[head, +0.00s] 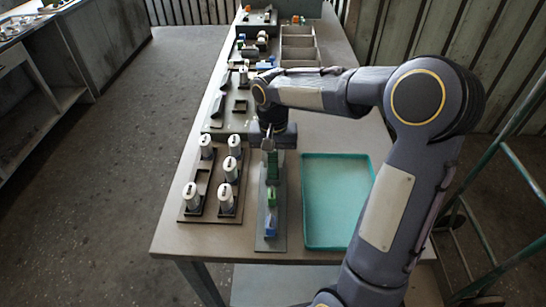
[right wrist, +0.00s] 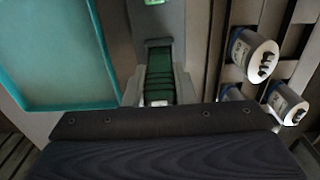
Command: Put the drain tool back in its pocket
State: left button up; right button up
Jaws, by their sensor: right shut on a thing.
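My right gripper (head: 268,144) is over the far part of a narrow grey board (head: 263,240) on the table. In the right wrist view its light fingers (right wrist: 159,94) are shut on a dark green ribbed piece, which I take for the drain tool (right wrist: 159,72). This piece also shows in the head view (head: 272,166), just below the gripper and in line with the board. Its lower end is hidden, so I cannot tell whether it sits in a pocket. A brighter green piece (head: 271,194) and a blue piece (head: 270,227) stand nearer on the board. My left gripper is not in view.
A teal tray (head: 336,240) lies empty right of the board. Left of it, a dark rack (head: 184,212) holds several white cylinders (head: 191,192). Further back are a grey board with parts (head: 217,123) and a divided box (head: 299,42). A green metal frame (head: 525,172) stands right of the table.

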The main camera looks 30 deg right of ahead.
jog(key=shift+f, duration=0.35)
jog(key=o, duration=0.9)
notch_tip(320, 180, up, 8)
jog(key=shift+f, duration=0.2)
jog(key=shift+r, duration=0.1)
jog(key=shift+s, duration=0.1)
jog(key=s+a+f+n+t+y, duration=0.1)
jog(key=s+a+n+t+y, duration=0.1)
jog(key=s, duration=0.8)
jog(key=s+a+f+n+t+y, duration=0.1)
jog(key=s+a, duration=0.4)
jog(key=s, duration=0.6)
jog(key=f+n+t, duration=0.1)
jog(key=t, duration=0.1)
jog(key=shift+s+f+n+t+y, duration=0.15)
jog(key=shift+n+t+y, duration=0.15)
jog(key=shift+n+y, duration=0.1)
